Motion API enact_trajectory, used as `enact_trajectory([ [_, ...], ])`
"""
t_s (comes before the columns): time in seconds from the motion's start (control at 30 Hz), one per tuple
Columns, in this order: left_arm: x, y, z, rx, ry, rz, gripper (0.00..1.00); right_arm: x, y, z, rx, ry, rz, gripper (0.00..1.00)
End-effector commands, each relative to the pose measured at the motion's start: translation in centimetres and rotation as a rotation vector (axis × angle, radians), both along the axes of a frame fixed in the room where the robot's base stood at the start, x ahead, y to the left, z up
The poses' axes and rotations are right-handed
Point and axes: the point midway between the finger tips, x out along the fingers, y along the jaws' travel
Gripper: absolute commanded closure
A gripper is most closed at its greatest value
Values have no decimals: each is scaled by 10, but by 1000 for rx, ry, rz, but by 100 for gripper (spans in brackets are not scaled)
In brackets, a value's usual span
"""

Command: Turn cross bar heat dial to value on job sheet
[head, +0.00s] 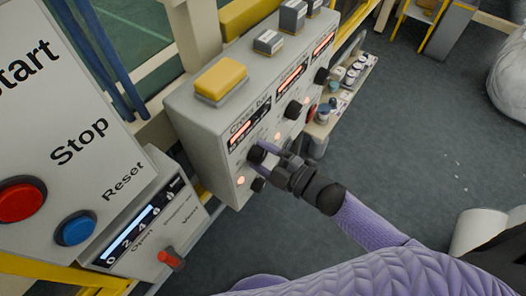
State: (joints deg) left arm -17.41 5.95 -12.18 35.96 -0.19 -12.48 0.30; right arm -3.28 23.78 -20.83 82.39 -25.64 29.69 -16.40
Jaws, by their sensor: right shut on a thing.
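A grey control box (196,118) shows in the head view with a row of red displays and black dials on its front. The nearest section has a partly legible label that seems to read "Cross", above a red display (241,139) too small to read. My right gripper (262,152) is shut on the black dial (255,154) below that display. The fingers partly hide the dial, so its pointer cannot be read. My left gripper is not in view. No job sheet can be made out.
A nearer panel at left has a red button (20,202) and a blue button (75,229). Below it, a smaller box has a scale and a red switch (171,259). A yellow block (222,78) sits on the control box. A shelf of small jars (352,72) stands behind.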

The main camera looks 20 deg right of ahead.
Motion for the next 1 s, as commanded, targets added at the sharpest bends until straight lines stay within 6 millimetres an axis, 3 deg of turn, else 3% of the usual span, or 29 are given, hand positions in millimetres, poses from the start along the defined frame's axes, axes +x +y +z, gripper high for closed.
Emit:
enact_trajectory([
  [0.43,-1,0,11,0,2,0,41,0,0,1,211,166,0,90],
  [1.0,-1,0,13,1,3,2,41,0,0,-1,263,208,0,90],
])
